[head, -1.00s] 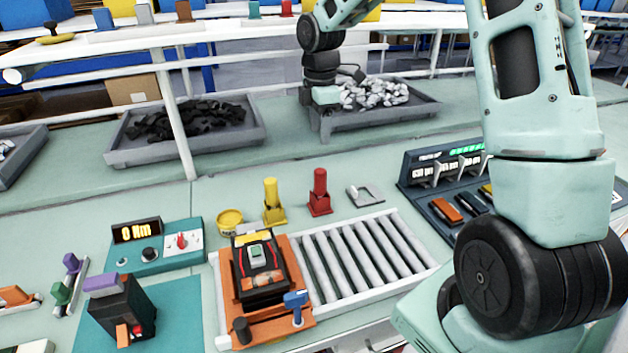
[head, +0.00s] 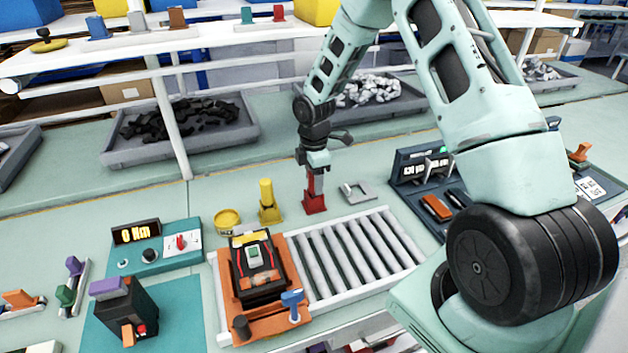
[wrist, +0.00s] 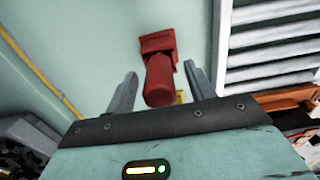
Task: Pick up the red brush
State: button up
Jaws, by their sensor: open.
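The red brush (head: 315,199) stands upright on the bench behind the roller conveyor, its wide base down and its round handle up. My gripper (head: 316,170) is right above it in the head view and covers the top of the handle. In the wrist view the red brush (wrist: 159,72) has its handle end between the two open fingers of my gripper (wrist: 156,88), with a gap visible on each side. I see no grip on it.
A yellow brush (head: 268,203) stands just left, with a yellow tin (head: 228,220) beyond it. A grey metal piece (head: 356,192) lies to the right. The roller conveyor (head: 350,255) with a breaker (head: 256,265) in an orange fixture is in front. A shelf post (head: 174,118) rises behind left.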

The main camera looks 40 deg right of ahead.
jog(key=shift+f, duration=0.45)
jog(key=shift+c, duration=0.3)
jog(key=c, duration=1)
